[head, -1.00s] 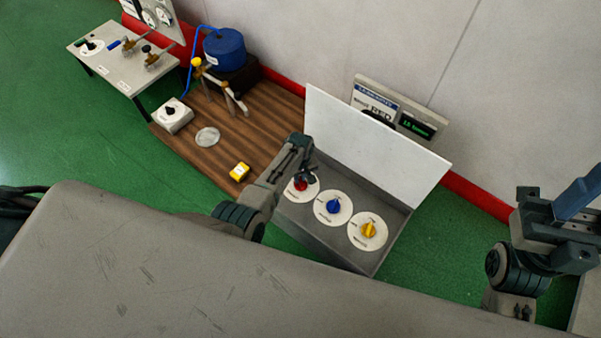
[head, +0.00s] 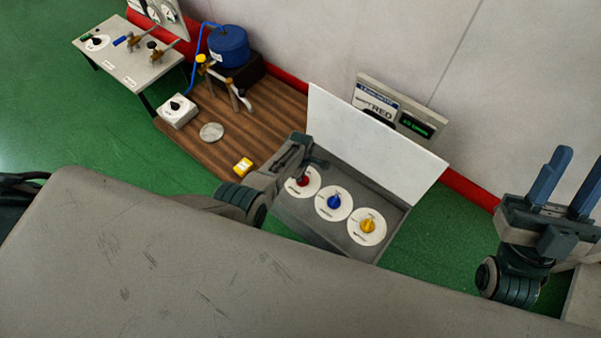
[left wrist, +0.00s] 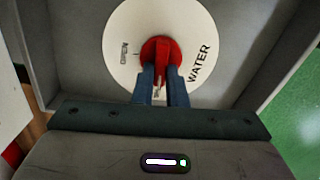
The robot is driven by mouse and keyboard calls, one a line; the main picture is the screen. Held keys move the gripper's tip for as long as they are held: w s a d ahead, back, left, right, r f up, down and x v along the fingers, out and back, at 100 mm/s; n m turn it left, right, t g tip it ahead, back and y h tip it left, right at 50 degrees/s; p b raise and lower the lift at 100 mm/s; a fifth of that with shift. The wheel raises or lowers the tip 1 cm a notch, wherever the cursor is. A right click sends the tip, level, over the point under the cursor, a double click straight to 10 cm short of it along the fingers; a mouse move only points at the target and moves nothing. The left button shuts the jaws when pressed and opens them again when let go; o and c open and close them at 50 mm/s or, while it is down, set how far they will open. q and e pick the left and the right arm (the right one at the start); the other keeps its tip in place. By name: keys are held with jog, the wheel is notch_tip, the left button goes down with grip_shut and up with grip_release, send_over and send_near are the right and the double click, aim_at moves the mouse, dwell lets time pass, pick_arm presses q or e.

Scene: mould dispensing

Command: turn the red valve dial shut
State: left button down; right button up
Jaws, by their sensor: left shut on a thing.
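The red valve dial (head: 303,181) sits on a round white plate (head: 308,190) at the left end of the row in the grey open box. In the left wrist view the red dial (left wrist: 158,48) stands on its plate marked OPEN and WATER. My left gripper (left wrist: 163,80) has its two blue fingers on either side of the dial's handle, shut on it. In the head view the left gripper (head: 306,168) partly hides the dial. My right gripper (head: 562,190) is at the far right, empty, with its blue fingers apart.
A blue dial (head: 334,203) and a yellow dial (head: 367,226) are beside the red one in the box. The box's white lid (head: 375,140) stands raised behind them. A sign with a green display (head: 415,125) is on the wall.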

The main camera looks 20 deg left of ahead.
pick_arm(q)
jog(key=shift+a, duration=0.1)
dwell(0.5)
jog(key=c, duration=1.5)
grip_release()
jog(key=shift+o, duration=0.2)
jog(key=shift+r, duration=0.1)
